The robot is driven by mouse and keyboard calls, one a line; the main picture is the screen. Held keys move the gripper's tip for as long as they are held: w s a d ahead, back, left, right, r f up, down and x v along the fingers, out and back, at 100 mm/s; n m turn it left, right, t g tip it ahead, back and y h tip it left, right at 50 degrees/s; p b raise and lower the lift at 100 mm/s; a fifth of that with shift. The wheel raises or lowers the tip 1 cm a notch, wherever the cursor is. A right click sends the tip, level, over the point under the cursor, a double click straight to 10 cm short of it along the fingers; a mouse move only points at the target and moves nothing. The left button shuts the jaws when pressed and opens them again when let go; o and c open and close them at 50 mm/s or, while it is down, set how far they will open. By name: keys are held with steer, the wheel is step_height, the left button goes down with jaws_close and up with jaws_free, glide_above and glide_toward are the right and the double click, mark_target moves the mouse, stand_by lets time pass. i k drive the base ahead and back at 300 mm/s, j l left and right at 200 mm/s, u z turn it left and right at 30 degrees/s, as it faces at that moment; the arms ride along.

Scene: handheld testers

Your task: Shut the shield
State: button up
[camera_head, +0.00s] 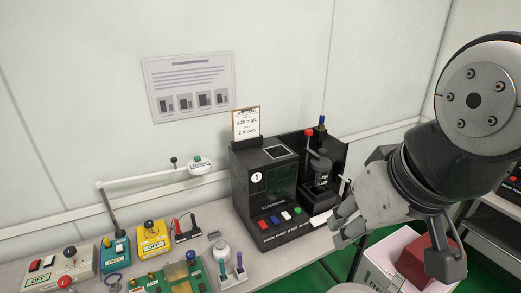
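A black tester (265,190) with a round white "1" label, a dark screen and a row of coloured buttons stands on the table, right of centre. On its right is an open dark bay (335,153) holding a dark cylindrical part (319,172), with a red knob and a blue-topped piece above it. A dark panel stands at the bay's back and right; I cannot tell whether it is the shield. My gripper (396,246) is at the right, in front of and right of the bay. Its fingers are spread and nothing shows between them. It hides part of the tester's right side.
A yellow box (153,238), a teal box (116,250) and a grey switch box (55,265) stand at the left. A white jointed arm (150,179) reaches over them. A white box with a red item (415,262) is below right.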

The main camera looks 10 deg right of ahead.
mark_target(177, 270)
steer(key=i+u, duration=0.1)
steer(key=u, duration=0.35)
steer(key=i+l+u, duration=0.1)
steer(key=u, duration=0.35)
